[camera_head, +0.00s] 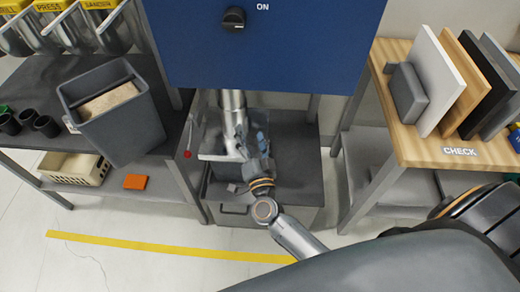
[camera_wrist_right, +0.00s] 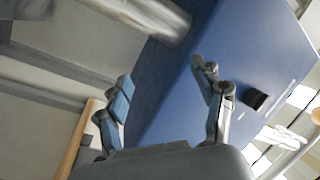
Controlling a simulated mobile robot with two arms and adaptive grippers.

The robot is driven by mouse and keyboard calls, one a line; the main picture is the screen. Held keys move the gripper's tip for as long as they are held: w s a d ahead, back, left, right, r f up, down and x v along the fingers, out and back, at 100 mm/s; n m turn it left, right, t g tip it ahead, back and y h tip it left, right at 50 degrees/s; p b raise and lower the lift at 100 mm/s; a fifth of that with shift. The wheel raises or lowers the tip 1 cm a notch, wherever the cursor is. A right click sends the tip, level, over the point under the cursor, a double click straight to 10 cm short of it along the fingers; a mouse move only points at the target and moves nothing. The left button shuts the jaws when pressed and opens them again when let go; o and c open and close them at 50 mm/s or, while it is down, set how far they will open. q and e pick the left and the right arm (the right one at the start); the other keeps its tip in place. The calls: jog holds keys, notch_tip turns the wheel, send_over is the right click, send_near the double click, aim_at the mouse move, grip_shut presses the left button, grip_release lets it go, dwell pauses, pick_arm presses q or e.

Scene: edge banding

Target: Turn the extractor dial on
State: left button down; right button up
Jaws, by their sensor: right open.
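The extractor dial (camera_head: 233,18) is a black round knob on the front of a blue cabinet (camera_head: 285,55). White "ON" lettering is up and right of it. The dial also shows in the right wrist view (camera_wrist_right: 255,99), to the right of the fingers. My right gripper (camera_head: 259,141) is below the cabinet in the head view, apart from the dial. In the wrist view my right gripper (camera_wrist_right: 163,80) has its two fingers spread with nothing between them. My left gripper is not in view.
A metal duct (camera_head: 233,115) runs down below the cabinet, close to my right gripper. A grey bin (camera_head: 115,115) stands on the left bench. A wooden table (camera_head: 405,115) with upright boards is on the right. Yellow tape (camera_head: 150,246) marks the floor.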

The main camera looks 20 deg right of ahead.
jog(key=f, duration=0.2)
jog(key=f+n+y, duration=0.1)
jog(key=f, duration=0.1)
jog(key=f+n+b, duration=0.1)
jog(key=f, duration=0.1)
jog(key=shift+s+d+g+y, duration=0.3)
jog(key=shift+s+g, duration=0.05)
jog(key=shift+g, duration=0.05)
jog(key=s+f+n+g+y, duration=0.1)
jog(key=s+f+n+g, duration=0.3)
jog(key=f, duration=0.6)
jog(key=s+a+f+n+g+y, duration=0.1)
jog(key=s+f+y, duration=0.1)
jog(key=s+f, duration=0.55)
jog(key=s+f+n+g+y, duration=0.1)
jog(key=s+f+n+g, duration=0.25)
jog(key=f, duration=0.75)
jog(key=s+d+f+g, duration=0.2)
jog(key=s+f+g, duration=0.1)
jog(key=s, duration=0.6)
jog(key=s+d+f+n+g+h, duration=0.1)
jog(key=s+d+f+g, duration=0.1)
jog(key=s+f, duration=0.4)
jog(key=s+d+f+n+g, duration=0.1)
jog(key=s+d+f+g, duration=0.2)
jog(key=s, duration=1.1)
notch_tip(320, 180, down, 2)
jog(key=shift+f+g+h, duration=0.25)
jog(key=shift+g+h, duration=0.1)
jog(key=shift+h, duration=0.05)
